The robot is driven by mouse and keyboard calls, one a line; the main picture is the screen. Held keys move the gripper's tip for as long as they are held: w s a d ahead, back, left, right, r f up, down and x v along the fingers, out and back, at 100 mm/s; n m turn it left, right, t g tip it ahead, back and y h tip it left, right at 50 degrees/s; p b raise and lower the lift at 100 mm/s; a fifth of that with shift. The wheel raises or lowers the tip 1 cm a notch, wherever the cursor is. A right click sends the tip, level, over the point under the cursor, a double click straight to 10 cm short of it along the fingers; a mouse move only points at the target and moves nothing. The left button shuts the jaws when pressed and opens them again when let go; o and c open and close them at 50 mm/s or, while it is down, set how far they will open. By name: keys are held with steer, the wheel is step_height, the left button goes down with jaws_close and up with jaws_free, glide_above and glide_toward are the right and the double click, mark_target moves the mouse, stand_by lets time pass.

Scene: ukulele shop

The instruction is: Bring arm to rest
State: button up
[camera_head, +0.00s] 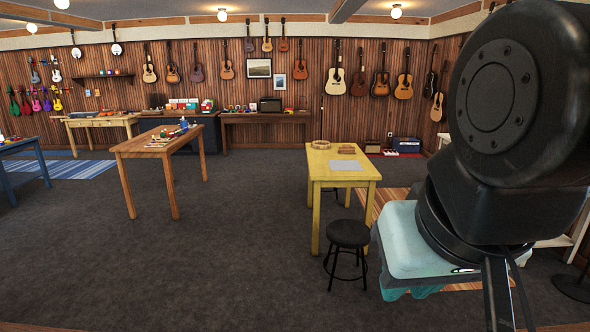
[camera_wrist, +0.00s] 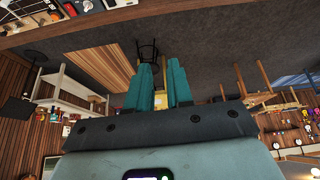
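My arm fills the right side of the head view, with a large black joint in front. Below it hangs the pale teal hand of my gripper (camera_head: 408,292), its teal fingers pointing downward and only partly visible. In the wrist view my gripper (camera_wrist: 160,82) shows two teal fingers standing apart with a clear gap between them. Nothing is held between them. The gripper is in free air above the floor, to the right of a black stool (camera_head: 348,236).
A yellow table (camera_head: 318,170) stands left of my gripper, with a ring-shaped item and a paper on it. A wooden table (camera_head: 130,152) stands further left. Guitars hang on the back wall. The dark carpet (camera_head: 230,250) is clear at front left. The wrist view is upside down.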

steer(key=shift+w+d, duration=0.15)
steer(key=shift+w, duration=0.25)
steer(key=shift+c, duration=1.1)
steer(key=w+d+m, duration=0.1)
steer(key=w+d, duration=0.1)
steer(key=w, duration=0.1)
steer(key=w+d+f+m+g+y, duration=0.1)
steer(key=w+m, duration=0.1)
steer(key=w, duration=0.1)
steer(key=w+d+m+g, duration=0.1)
steer(key=w+d+m, duration=0.1)
steer(key=w, duration=0.2)
steer(key=shift+d+f, duration=0.3)
steer(key=shift+f, duration=0.1)
jaws_close()
steer(key=w+d+f+m+g, duration=0.1)
steer(key=w+d+f+m, duration=0.4)
steer(key=d+f, duration=0.45)
steer(key=w+d+f+m+g, duration=0.1)
steer(key=w+d+f+m, duration=0.4)
steer(key=d, duration=0.7)
steer(key=shift+s+d+f+m+g+h, duration=0.2)
steer(key=shift+s+d+f+m, duration=0.45)
steer(key=shift+d+f, duration=2.35)
steer(key=shift+s+d+f+m+g+h, duration=0.15)
steer(key=shift+s+d+f+m+g, duration=0.75)
steer(key=shift+f, duration=3.3)
steer(key=shift+s+d+f+m+t+h, duration=0.25)
steer(key=shift+s+d+f, duration=0.5)
steer(key=shift+d+f, duration=2.6)
